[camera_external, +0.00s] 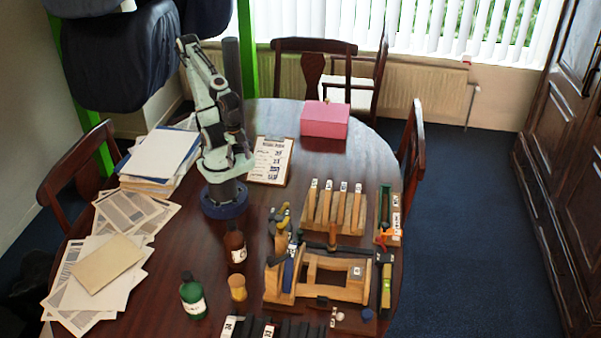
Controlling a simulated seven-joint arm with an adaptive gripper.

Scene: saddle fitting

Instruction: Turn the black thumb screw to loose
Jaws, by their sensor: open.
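A wooden fixture (317,287) with an open frame stands at the front right of the table. Another small dark part (322,301) is at the fixture's front edge. Whether the screw is tight or loose cannot be seen. My gripper (187,43) appears to be the small end at the top of my raised arm, high and far left of the fixture. It is open and touches nothing.
Several upright wooden pieces (335,208) stand behind the fixture. A level (386,286) lies right. A pink box (325,119) and clipboard (270,160) are farther back.

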